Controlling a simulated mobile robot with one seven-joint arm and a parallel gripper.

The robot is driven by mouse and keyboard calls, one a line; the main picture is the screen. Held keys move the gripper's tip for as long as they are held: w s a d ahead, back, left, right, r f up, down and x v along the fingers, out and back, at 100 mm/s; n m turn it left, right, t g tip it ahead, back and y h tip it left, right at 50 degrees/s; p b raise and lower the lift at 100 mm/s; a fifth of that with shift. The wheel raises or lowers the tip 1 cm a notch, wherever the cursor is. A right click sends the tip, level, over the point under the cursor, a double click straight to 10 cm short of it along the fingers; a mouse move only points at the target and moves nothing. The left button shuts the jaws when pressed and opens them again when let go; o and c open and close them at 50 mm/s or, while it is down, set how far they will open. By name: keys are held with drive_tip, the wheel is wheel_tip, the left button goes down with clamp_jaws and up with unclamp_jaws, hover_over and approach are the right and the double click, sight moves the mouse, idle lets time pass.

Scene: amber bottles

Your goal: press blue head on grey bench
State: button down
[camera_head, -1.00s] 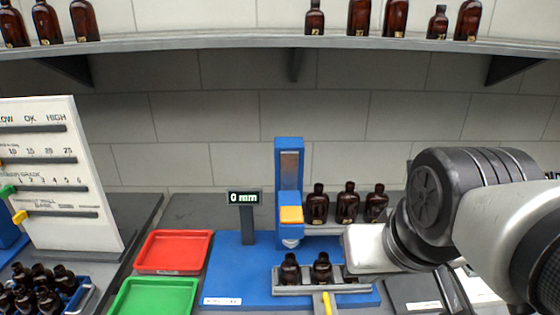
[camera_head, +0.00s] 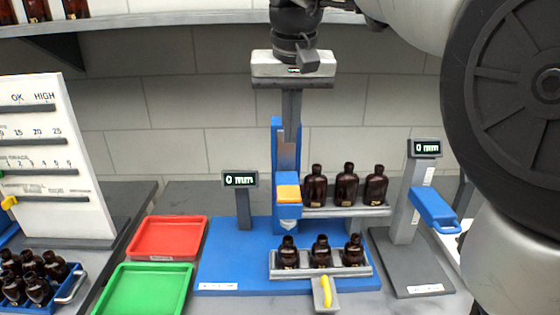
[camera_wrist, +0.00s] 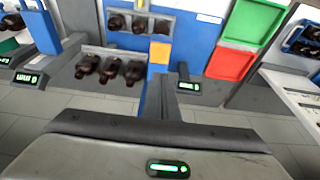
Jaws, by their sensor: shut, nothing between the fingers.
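The blue head (camera_head: 289,210) with an orange-yellow top pad (camera_head: 288,192) sits low on the blue upright (camera_head: 278,135) of a blue-based stand on the grey bench (camera_head: 222,305). The pad also shows in the wrist view (camera_wrist: 160,52). My gripper (camera_head: 288,138) is shut and empty, pointing down above the pad, with a gap between them. It hides part of the upright. A display (camera_head: 240,179) beside the head reads 0 mm.
Three amber bottles (camera_head: 347,186) stand on a rack right of the head, and three more in a low grey holder (camera_head: 282,274) in front. A second stand (camera_head: 404,218) is at right. Red (camera_head: 141,253) and green (camera_head: 118,307) trays lie left.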

drive_tip(key=b, duration=0.1)
approach(289, 197)
drive_tip(key=w+f, duration=0.2)
drive_tip(key=f, duration=0.1)
drive_tip(key=w+f, duration=0.1)
drive_tip(key=shift+w+f, duration=0.3)
drive_tip(key=shift+f, duration=0.65)
wheel_tip(289, 197, down, 6)
drive_tip(key=b, duration=0.4)
drive_tip(key=shift+f, duration=0.1)
drive_tip(key=shift+s, duration=0.15)
drive_tip(key=shift+f, duration=0.1)
